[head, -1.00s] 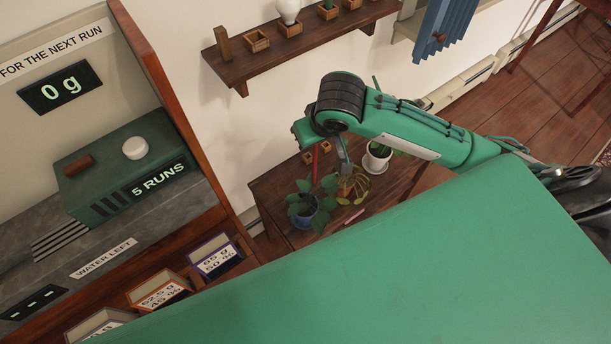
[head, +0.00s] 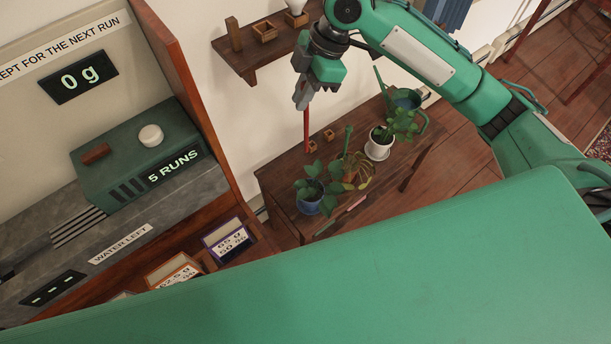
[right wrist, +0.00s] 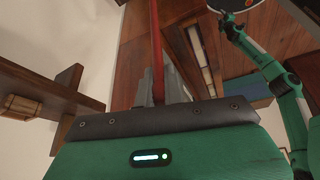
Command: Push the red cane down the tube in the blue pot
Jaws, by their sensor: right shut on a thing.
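The red cane (head: 307,132) is held in my right gripper (head: 303,98), which is shut on it. It hangs down, nearly upright, behind the blue pot's plant in the picture. It also shows in the right wrist view (right wrist: 157,50), rising from between the grey fingers. The blue pot (head: 308,208) stands on the wooden table at its front left, with a leafy green plant in it. The gripper is well above the pot and apart from it. I cannot make out the tube among the leaves.
The wooden table (head: 284,205) also bears a white pot (head: 378,150), a yellowish plant (head: 355,170), small wooden boxes and a green watering can (head: 407,100). A wall shelf (head: 246,60) is near the gripper. A tall cabinet (head: 185,90) stands left.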

